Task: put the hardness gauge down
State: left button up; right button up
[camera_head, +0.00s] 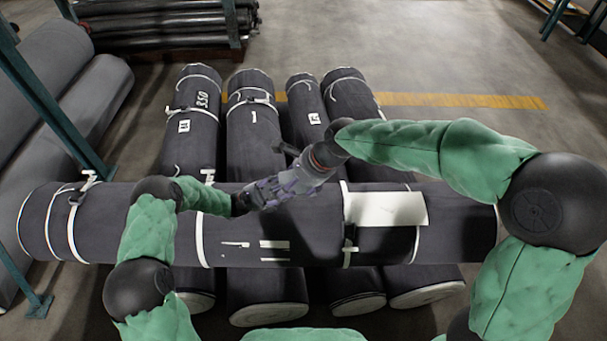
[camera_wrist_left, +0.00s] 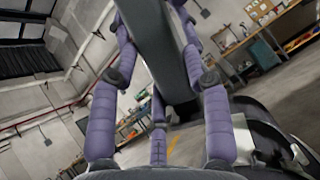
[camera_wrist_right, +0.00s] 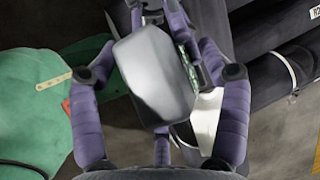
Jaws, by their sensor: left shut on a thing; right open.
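The hardness gauge, as far as I can tell, is the smooth grey block (camera_wrist_right: 155,75) in the right wrist view. A dark grey body (camera_wrist_left: 155,35) stands between the fingers in the left wrist view, probably the same gauge. My left gripper (camera_head: 262,193) is shut on it, above the top crosswise roll. My right gripper (camera_head: 287,184) is open, its fingers spread beside the gauge and close to the left gripper. In the head view the two purple grippers overlap and mostly hide the gauge; a small dark end (camera_head: 287,149) shows behind them.
A dark wrapped roll (camera_head: 310,235) lies crosswise on several lengthwise rolls (camera_head: 254,140). A white sheet (camera_head: 385,209) lies on it at right. Floor (camera_head: 470,70) is clear at upper right.

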jog(key=shift+x, duration=1.25)
jog(key=c, duration=1.5)
pick_arm(q)
jog(key=o, duration=1.5)
jog(key=shift+c, duration=0.2)
pick_arm(e)
grip_shut()
pick_arm(q)
jog(key=shift+a, duration=0.1)
